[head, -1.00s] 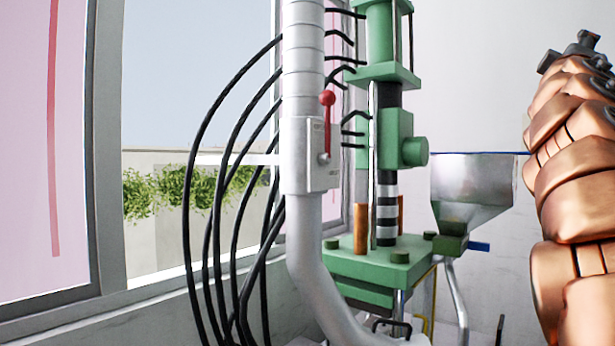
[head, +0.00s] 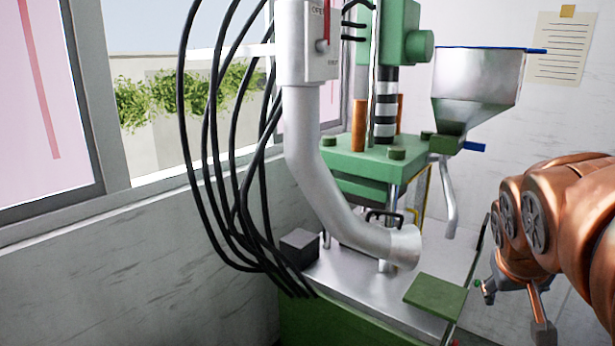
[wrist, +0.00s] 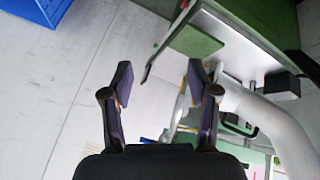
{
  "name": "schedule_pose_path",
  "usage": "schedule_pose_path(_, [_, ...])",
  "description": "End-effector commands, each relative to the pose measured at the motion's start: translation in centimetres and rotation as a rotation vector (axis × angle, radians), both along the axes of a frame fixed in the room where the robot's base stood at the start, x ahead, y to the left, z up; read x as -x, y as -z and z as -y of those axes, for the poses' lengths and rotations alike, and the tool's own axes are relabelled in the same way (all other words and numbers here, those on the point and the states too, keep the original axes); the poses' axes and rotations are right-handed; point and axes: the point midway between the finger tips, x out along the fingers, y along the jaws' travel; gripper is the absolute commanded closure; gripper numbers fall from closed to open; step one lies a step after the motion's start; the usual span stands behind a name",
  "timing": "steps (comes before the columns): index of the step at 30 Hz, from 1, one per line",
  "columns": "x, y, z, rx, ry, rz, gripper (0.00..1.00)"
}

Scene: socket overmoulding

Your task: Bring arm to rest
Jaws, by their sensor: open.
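My gripper (wrist: 159,82) is open and empty in the wrist view, its two dark fingers spread apart with nothing between them. My copper-coloured arm enters at the right of the head view, bent downward beside the green moulding machine (head: 370,168). I cannot clearly make out the gripper's fingers in the head view. In the wrist view the machine's metal bed, a green plate (wrist: 193,40) and the large grey pipe (wrist: 268,118) lie beyond and to the right of the fingers, apart from them.
A small dark box (head: 299,246) sits on the bed. A blue crate (wrist: 38,10) is on the floor. Bare floor shows left of the fingers.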

Motion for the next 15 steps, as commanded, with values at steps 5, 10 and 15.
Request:
schedule_pose_path(5, [6.0,7.3,-6.1,-0.156,-0.052,-0.205,0.4])
schedule_pose_path(10, [12.9,12.4,-11.2,-0.271,-0.1,-0.406,0.4])
schedule_pose_path(15, [18.6,15.3,-14.5,-0.343,-0.135,-0.563,0.4])
